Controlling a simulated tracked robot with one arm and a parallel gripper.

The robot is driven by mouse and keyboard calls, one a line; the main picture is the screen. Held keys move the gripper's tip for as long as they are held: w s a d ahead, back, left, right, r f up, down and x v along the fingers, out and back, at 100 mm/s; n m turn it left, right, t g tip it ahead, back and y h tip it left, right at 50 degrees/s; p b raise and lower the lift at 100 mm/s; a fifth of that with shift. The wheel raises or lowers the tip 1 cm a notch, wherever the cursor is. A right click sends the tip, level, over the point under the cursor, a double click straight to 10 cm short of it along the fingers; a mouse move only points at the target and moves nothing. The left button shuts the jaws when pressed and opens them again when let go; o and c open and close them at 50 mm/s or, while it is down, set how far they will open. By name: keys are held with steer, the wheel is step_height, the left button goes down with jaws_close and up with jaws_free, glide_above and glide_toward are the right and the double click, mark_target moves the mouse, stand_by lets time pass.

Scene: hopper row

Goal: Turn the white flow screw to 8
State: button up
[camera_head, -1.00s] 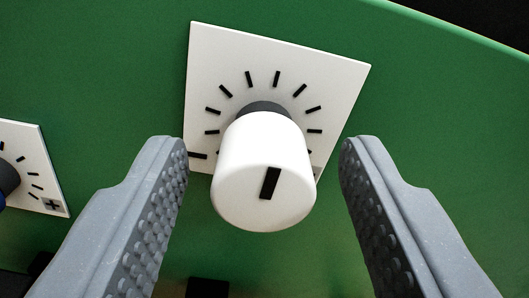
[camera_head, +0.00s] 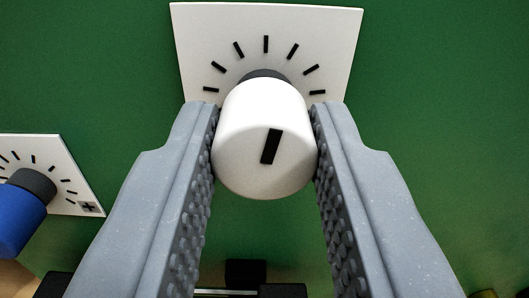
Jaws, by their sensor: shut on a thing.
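The white flow screw (camera_head: 245,165) is a round white knob with a black pointer bar on its face. The bar leans slightly, its upper end to the right. The knob stands out from a white dial plate (camera_head: 210,35) with black tick marks on the green wall. My gripper (camera_head: 265,142) is shut on the white screw, with one grey ribbed finger touching each side. The lower part of the dial is hidden behind the knob and fingers, and no numbers can be read.
A blue knob (camera_head: 18,215) on its own white dial plate (camera_head: 60,160), marked with a plus sign, is at the lower left, beside my left finger. Dark parts (camera_head: 245,272) show low between the fingers. The green wall (camera_head: 440,120) is clear at the right.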

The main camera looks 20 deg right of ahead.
steer(key=m+b, duration=0.2)
steer(key=m, duration=0.5)
steer(key=shift+f, duration=0.2)
steer(key=m+b, duration=0.2)
steer(key=m, duration=0.2)
steer(key=shift+m, duration=0.3)
steer(key=shift+d+m+b, duration=0.1)
steer(key=shift+m+b, duration=0.3)
steer(key=shift+m, duration=0.7)
steer(key=o, duration=1)
steer(key=shift+d, duration=0.1)
steer(key=shift+r, duration=0.1)
steer(key=shift+s, duration=0.15)
